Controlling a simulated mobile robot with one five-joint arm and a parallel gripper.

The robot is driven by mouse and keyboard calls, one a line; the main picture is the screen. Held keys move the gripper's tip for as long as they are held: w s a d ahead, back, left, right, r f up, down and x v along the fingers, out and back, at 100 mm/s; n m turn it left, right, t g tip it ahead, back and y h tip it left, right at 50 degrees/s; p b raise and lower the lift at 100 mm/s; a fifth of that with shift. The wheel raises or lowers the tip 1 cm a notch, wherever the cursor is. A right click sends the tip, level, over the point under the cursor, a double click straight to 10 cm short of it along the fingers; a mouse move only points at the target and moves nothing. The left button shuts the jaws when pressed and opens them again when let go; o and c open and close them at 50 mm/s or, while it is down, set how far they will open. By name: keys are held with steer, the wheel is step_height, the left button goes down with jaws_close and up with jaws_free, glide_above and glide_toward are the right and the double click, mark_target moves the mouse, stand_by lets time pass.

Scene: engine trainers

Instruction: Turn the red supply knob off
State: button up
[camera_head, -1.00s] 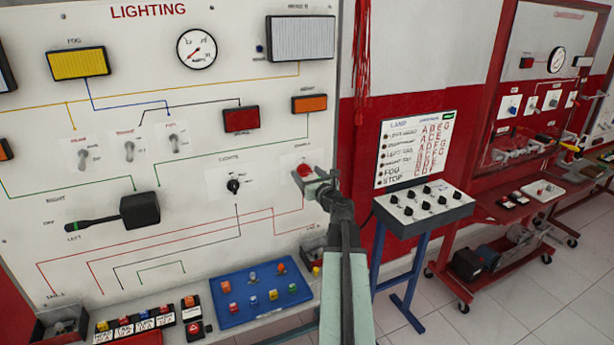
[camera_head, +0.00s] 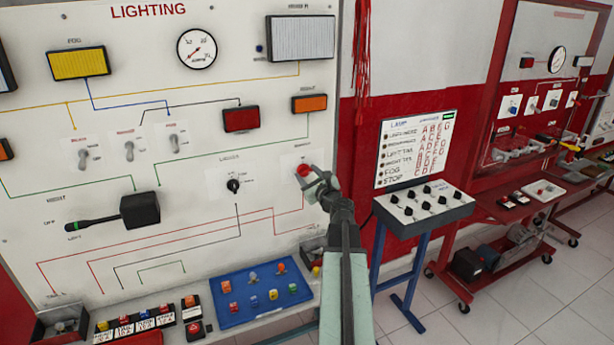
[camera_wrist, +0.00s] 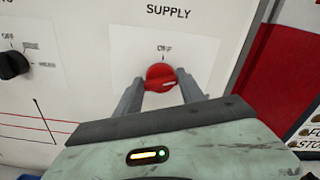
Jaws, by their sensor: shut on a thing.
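The red supply knob (camera_head: 303,170) is on the white lighting panel (camera_head: 215,120), at its right side. In the wrist view the red knob (camera_wrist: 160,76) sits under the word SUPPLY, with small lettering just above it that is partly hard to read. My gripper (camera_wrist: 162,86) has one finger on each side of the knob and is shut on it. In the head view my gripper (camera_head: 318,180) reaches the knob from the lower right. The fingers hide part of the knob's lower sides.
A black lights knob (camera_head: 233,186) is left of the supply knob. A black stalk switch (camera_head: 140,210) is further left. A blue tray (camera_head: 225,318) with small coloured parts lies below the panel. A console with black knobs (camera_head: 425,208) stands to the right.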

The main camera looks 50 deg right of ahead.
steer(key=n, duration=0.7)
steer(key=shift+w+a, duration=0.15)
steer(key=n, duration=0.6)
steer(key=shift+f+n, duration=0.15)
steer(key=shift+n, duration=0.25)
steer(key=o, duration=1.4)
steer(key=shift+c, duration=0.2)
steer(key=v, duration=0.8)
